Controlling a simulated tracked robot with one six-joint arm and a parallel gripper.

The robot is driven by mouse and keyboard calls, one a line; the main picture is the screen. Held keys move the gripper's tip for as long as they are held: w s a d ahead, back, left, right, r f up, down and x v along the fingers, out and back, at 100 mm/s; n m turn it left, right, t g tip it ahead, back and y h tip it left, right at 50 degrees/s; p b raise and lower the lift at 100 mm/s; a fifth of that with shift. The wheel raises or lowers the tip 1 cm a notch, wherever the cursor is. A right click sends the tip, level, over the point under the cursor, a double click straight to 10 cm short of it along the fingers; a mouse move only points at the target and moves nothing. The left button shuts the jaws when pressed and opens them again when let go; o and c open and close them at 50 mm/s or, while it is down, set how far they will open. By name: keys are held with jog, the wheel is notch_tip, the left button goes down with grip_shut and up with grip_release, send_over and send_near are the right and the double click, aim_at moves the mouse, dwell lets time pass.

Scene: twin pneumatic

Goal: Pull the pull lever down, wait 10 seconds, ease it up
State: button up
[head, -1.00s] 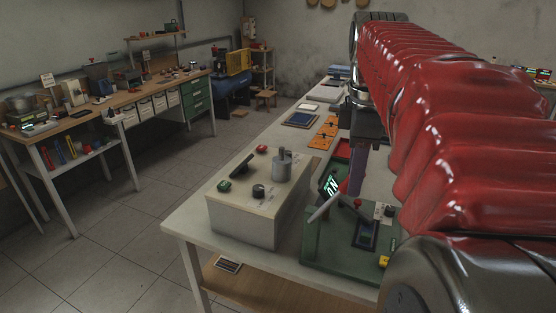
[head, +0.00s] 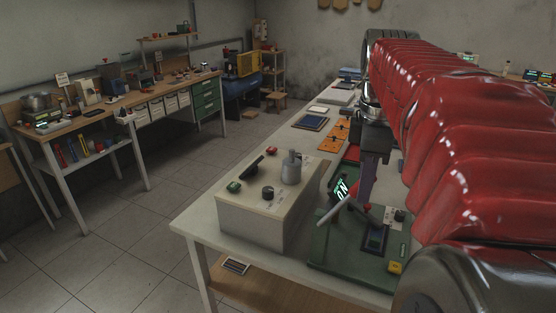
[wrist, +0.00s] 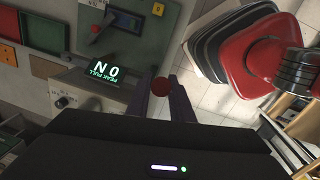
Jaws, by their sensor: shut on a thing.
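The green unit (head: 335,248) stands on the near end of the long table, with a grey bar (head: 334,212) slanting up from it. In the wrist view, a small round red knob (wrist: 161,86) lies between the two dark fingers of my gripper (wrist: 161,92). My gripper is shut on this knob, which I take to be the pull lever's end. In the head view, my gripper (head: 366,182) hangs over the green unit, and the arm hides part of it. A lit display (wrist: 107,70) reads "PEAK PULL 0 N"; it also shows in the head view (head: 343,189).
A cream box (head: 250,219) with a grey cylinder (head: 291,168), a green button (head: 233,187) and a black knob (head: 268,193) stands left of the green unit. Orange plates (head: 334,138) lie farther along the table. The tiled floor (head: 150,215) at left is open.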

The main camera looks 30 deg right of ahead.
grip_shut()
jog(key=shift+a, duration=0.25)
jog(key=shift+d, duration=0.15)
jog(key=shift+s+f, duration=0.1)
jog(key=shift+s+d+f, duration=0.15)
jog(key=shift+s+d, duration=0.05)
jog(key=shift+d, duration=0.05)
jog(key=s+d+f+t+y, duration=0.2)
jog(key=s+f+t+y, duration=0.1)
jog(key=f, duration=0.4)
jog(key=s+d+f+t+y, duration=0.2)
jog(key=s+f+t+y, duration=0.1)
jog(key=f+t, duration=0.3)
jog(key=shift+d+f+m+y, duration=0.3)
jog(key=shift+d+f+y, duration=0.1)
jog(key=shift+y, duration=0.1)
